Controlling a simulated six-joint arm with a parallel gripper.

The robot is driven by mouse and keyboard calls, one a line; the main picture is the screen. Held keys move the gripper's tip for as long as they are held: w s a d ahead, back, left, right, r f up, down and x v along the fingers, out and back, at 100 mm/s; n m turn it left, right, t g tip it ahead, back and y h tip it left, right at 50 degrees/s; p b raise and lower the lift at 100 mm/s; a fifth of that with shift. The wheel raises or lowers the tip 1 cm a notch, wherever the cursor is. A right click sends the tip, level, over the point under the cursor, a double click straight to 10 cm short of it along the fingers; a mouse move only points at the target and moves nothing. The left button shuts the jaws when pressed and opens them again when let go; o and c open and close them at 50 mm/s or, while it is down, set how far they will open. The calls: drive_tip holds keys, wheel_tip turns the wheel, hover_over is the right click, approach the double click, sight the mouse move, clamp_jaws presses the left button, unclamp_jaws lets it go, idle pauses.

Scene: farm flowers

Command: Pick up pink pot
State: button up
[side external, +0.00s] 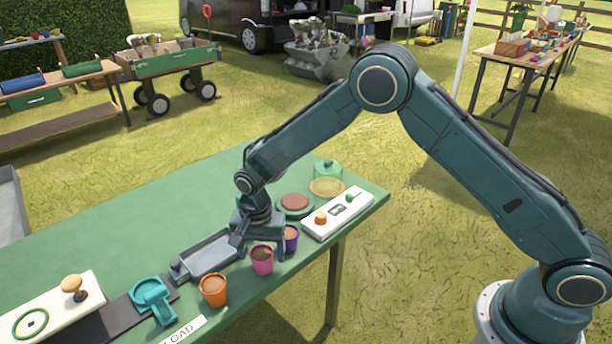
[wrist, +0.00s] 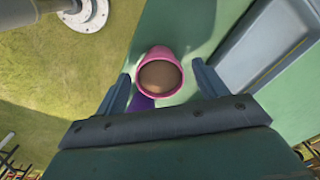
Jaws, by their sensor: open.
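The pink pot (side external: 262,261), filled with brown soil, stands upright on the green table near its front edge. In the wrist view the pink pot (wrist: 160,54) sits ahead of my gripper, between the lines of the two fingers. My gripper (side external: 262,240) is low over the table, right by the pot. In the wrist view my gripper (wrist: 160,85) has its fingers spread wide and empty. Whether a finger touches the pot cannot be told. A purple pot (side external: 290,238) stands just right of the pink one, partly hidden by my gripper; a bit of purple (wrist: 140,103) shows in the wrist view.
An orange pot (side external: 213,290) stands left of the pink pot. A grey tray (side external: 207,257) lies behind them. A white panel with knobs (side external: 337,213) and a glass cloche (side external: 327,180) are to the right. A teal tool (side external: 153,297) lies left. The table's back left is clear.

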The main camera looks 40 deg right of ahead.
sight(262, 257)
drive_tip(key=shift+f, duration=1.55)
drive_tip(key=shift+c, duration=0.2)
drive_tip(key=c, duration=1)
